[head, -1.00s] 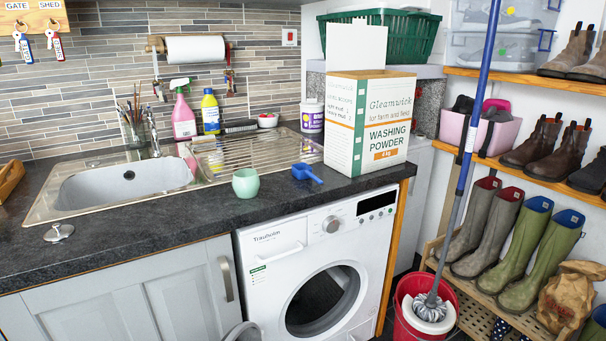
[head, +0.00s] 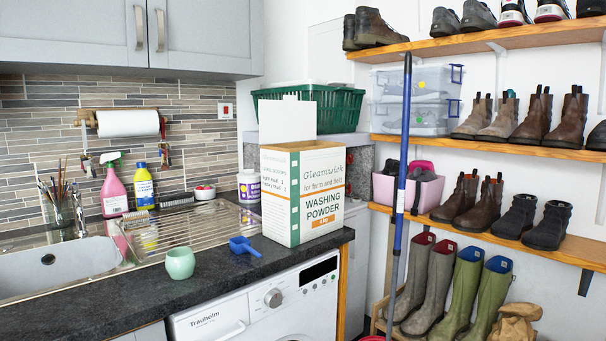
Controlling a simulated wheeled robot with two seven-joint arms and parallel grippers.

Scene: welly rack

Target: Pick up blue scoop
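The blue scoop (head: 244,246) lies on the dark worktop (head: 205,284), in front of the washing powder box (head: 303,190) and to its left. Its handle points toward the front right. A pale green cup (head: 180,263) stands to the left of the scoop, with a gap between them. The open-topped washing powder box stands upright at the right end of the worktop, its back flap raised. Neither of my grippers shows in the head view.
The metal sink and drainer (head: 185,235) lie behind the cup and scoop. A pink spray bottle (head: 114,186) and a yellow bottle (head: 144,187) stand at the back. A blue mop pole (head: 401,170) rises right of the worktop, before shelves of boots. The worktop around the scoop is clear.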

